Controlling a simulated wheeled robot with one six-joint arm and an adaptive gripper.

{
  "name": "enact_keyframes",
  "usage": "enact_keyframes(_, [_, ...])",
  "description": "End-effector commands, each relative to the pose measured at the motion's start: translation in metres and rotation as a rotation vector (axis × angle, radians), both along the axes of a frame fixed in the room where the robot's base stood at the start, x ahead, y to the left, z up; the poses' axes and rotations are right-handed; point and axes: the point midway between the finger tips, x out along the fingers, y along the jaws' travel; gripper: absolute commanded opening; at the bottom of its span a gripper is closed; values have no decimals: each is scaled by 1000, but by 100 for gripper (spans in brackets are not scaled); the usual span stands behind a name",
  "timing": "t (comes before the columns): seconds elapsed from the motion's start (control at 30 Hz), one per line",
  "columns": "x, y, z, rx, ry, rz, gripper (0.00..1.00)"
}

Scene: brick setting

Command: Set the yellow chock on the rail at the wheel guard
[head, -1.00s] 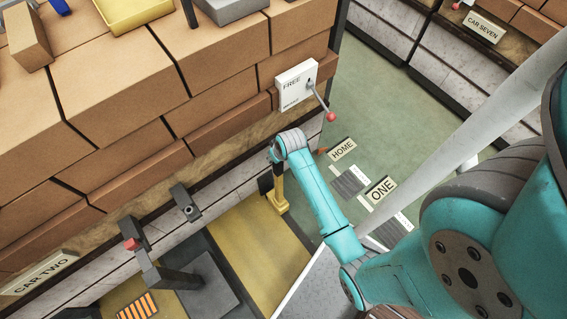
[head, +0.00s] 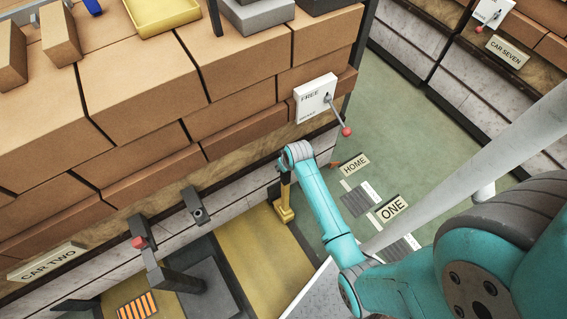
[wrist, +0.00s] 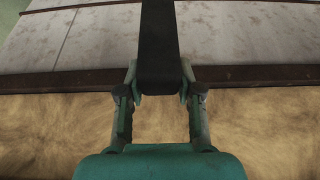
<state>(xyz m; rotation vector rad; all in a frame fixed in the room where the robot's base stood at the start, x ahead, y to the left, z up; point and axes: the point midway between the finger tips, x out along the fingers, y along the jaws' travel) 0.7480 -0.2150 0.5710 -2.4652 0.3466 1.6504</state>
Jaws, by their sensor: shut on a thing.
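The yellow chock (head: 285,214) is at the end of my arm in the head view, upright, with a wide yellow foot low down and a stem above. My gripper (wrist: 159,88) is shut on a dark bar, apparently the chock's handle, which runs up out of the wrist picture. In the head view my arm's last link hides the fingers. The chock is by the lower side of the brick-loaded car, over the far end of a yellow floor strip (head: 255,258). I cannot tell whether its foot touches anything. The rail and wheel guard are not clearly distinguishable.
A white FREE box (head: 315,98) with a red-knobbed lever (head: 346,131) sticks out above my arm. A dark post with a red knob (head: 139,242) stands at lower left. Green floor (head: 400,110) with HOME (head: 355,165) and ONE (head: 393,209) signs lies open to the right.

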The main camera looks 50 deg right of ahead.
Motion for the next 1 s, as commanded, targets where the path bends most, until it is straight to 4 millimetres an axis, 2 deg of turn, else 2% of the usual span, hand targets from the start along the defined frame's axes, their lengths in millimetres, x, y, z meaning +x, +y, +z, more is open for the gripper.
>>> enact_keyframes(0.57, [3, -1, -3, -4, -8, 1, 0])
enact_keyframes(0.6, [1, 0, -6, -1, -3, 0, 42])
enact_keyframes(0.67, [1, 0, -5, -1, -2, 0, 57])
enact_keyframes(0.7, [1, 0, -5, -1, -2, 0, 60])
enact_keyframes(1.0, [0, 0, -4, -1, -3, 0, 60])
